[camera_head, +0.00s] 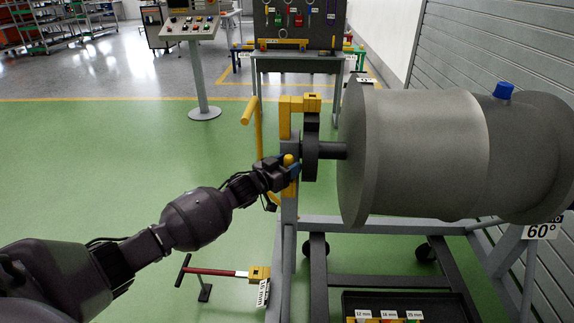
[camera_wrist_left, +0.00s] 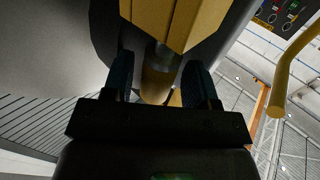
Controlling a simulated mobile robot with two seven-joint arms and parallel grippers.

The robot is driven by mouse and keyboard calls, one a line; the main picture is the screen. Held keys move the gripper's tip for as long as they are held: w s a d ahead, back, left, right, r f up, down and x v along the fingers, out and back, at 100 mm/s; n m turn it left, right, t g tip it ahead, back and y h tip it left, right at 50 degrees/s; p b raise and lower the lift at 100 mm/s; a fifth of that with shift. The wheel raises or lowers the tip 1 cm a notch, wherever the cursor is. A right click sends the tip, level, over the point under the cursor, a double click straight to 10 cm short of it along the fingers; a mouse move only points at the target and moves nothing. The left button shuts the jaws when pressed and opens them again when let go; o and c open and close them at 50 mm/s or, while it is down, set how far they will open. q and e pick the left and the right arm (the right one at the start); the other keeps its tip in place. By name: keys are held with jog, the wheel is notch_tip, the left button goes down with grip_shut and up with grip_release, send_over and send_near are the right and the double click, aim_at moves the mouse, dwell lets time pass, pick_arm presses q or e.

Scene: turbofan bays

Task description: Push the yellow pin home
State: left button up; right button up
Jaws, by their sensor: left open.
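The yellow pin (camera_head: 288,159) shows as a small rounded yellow end beside the upright at the turbofan's left end. In the left wrist view the yellow pin (camera_wrist_left: 158,85) stands between the two dark fingers, and a grey shaft joins it to a yellow block (camera_wrist_left: 182,22). My left gripper (camera_head: 286,170) is at the pin, and its open fingers also show in the wrist view (camera_wrist_left: 160,78), one on each side of the pin with gaps. The pin's far end and its seat are hidden. My right gripper is not in view.
The grey turbofan drum (camera_head: 420,150) sits on a wheeled stand right of the gripper. A yellow handle bar (camera_head: 250,111) rises just left of the upright. A red-handled tool (camera_head: 212,271) lies low in front. A control pedestal (camera_head: 199,75) stands behind; green floor lies open at left.

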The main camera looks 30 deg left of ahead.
pick_arm(q)
jog(key=p+v, duration=0.1)
jog(key=v, duration=0.9)
jog(key=shift+s+a, duration=0.15)
jog(key=shift+s, duration=0.15)
jog(key=s+d+f+g+y, duration=0.1)
jog(key=s+d+f+g, duration=0.1)
jog(key=s+f, duration=0.4)
jog(key=s+d+f+n+g+y, duration=0.1)
jog(key=s+d+f, duration=0.4)
jog(key=s, duration=0.9)
jog(key=s+d+f+n+g+y, duration=0.1)
jog(key=s+d+f+g+y, duration=0.1)
jog(key=s+f, duration=0.5)
jog(key=s+d+g, duration=0.1)
jog(key=s+d, duration=0.1)
jog(key=s, duration=0.1)
jog(key=shift+s+y, duration=0.3)
jog(key=shift+y, duration=0.1)
